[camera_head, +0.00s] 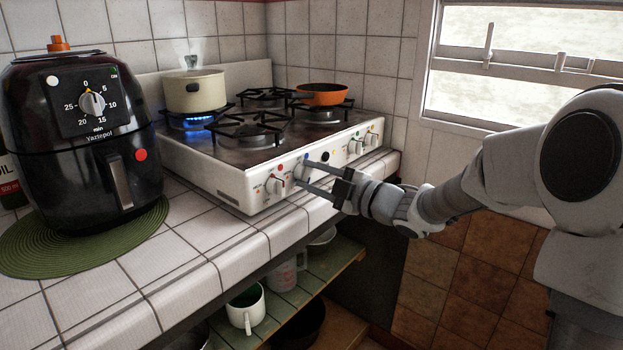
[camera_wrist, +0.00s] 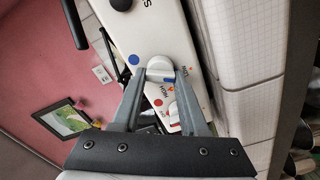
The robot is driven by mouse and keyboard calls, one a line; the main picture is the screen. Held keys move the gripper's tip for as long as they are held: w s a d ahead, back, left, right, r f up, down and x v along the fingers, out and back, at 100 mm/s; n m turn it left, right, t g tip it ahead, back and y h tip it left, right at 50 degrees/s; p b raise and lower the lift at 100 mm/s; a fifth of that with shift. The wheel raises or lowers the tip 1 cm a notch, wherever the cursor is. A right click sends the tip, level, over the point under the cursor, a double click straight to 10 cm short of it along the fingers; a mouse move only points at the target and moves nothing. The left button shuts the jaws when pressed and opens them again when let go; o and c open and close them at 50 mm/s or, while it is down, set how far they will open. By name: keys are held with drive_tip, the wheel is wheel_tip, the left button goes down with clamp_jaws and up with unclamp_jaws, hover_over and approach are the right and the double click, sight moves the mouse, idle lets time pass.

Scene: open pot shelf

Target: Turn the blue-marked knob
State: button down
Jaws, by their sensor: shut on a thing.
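The stove (camera_head: 231,178) has a white front panel with a row of knobs and coloured dots. The blue-marked knob (camera_wrist: 160,66) is white, with a blue stripe on its edge and a blue dot (camera_wrist: 134,60) beside it on the panel. In the head view the blue dot (camera_head: 306,161) shows just above my fingertips. My gripper (camera_wrist: 160,73) is shut on this knob, one finger on each side. In the head view my gripper (camera_head: 302,175) reaches the panel from the right and partly hides the knob.
The red-marked knob (camera_head: 274,185) is close on the left; it also shows in the wrist view (camera_wrist: 174,110). More knobs (camera_head: 355,146) are to the right. A cream pot (camera_head: 195,92) stands over a blue flame. An orange pan (camera_head: 321,94) and black air fryer (camera_head: 75,150) stand farther off.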

drive_tip(key=shift+c, duration=2.2)
unclamp_jaws()
drive_tip(key=shift+d, duration=0.1)
drive_tip(key=p+v, duration=0.4)
drive_tip(key=v, duration=1.3)
drive_tip(key=shift+s+d, duration=0.1)
drive_tip(key=shift+s, duration=0.05)
